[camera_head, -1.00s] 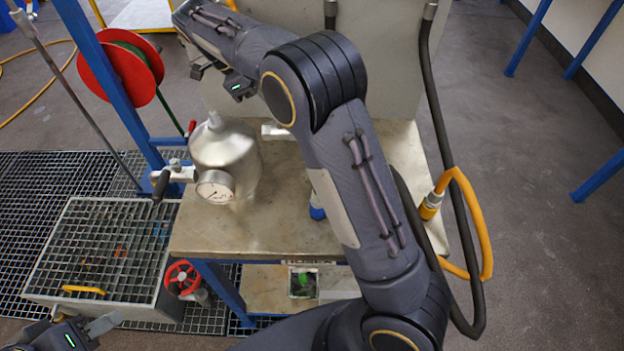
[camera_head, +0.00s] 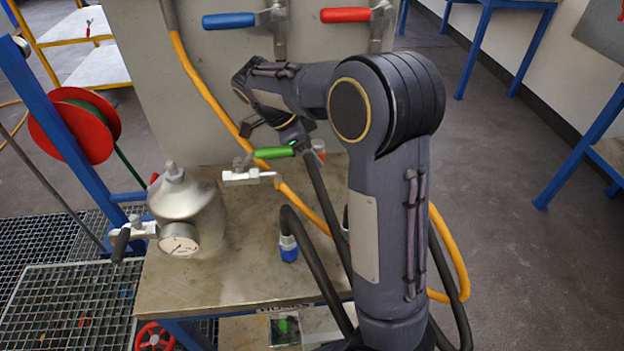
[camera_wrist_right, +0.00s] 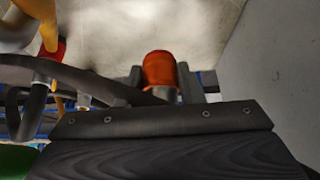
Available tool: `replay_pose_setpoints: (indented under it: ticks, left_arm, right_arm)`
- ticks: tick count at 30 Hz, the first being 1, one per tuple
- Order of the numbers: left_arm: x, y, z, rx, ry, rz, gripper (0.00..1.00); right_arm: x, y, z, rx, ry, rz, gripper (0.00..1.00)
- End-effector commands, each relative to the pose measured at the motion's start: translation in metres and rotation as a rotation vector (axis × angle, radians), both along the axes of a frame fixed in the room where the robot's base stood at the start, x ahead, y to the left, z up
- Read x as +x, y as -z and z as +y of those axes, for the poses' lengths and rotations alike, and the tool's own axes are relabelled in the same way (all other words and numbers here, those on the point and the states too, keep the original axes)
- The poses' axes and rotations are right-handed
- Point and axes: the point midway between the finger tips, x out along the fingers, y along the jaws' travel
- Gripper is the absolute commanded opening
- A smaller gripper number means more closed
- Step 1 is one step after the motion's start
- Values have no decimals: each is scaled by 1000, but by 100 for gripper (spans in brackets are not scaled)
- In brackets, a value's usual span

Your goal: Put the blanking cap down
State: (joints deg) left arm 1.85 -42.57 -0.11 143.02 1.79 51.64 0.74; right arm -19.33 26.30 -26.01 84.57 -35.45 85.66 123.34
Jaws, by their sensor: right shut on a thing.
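The blanking cap (camera_wrist_right: 159,70) looks like a short orange-red cylinder in the right wrist view. My right gripper (camera_wrist_right: 160,82) is shut on it, with a finger on each side. In the head view the right gripper (camera_head: 297,138) is at the back of the bench, behind a green-handled valve and partly hidden. A small orange-red piece that looks like the cap (camera_head: 319,150) shows just right of it. I cannot tell whether the cap touches the bench. My left gripper is out of view.
The metal vessel (camera_head: 182,207) with a gauge stands on the bench (camera_head: 215,285) at left. The green-handled valve (camera_head: 275,153), an orange hose (camera_head: 207,92) and a blue-ended black hose (camera_head: 289,250) crowd the gripper. The bench's front left is clear.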

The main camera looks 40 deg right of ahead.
Motion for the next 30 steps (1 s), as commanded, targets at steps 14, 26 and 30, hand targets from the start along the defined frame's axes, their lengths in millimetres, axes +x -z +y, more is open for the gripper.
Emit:
replay_pose_setpoints:
  ticks: [14,26,30]
  left_arm:
    - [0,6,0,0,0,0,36]
    - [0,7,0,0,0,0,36]
    - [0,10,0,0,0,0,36]
  right_arm:
    - [-1,65,0,-1,1,4,0]
    - [1,88,0,-1,0,-1,0]
    - [1,90,0,-1,0,-1,0]
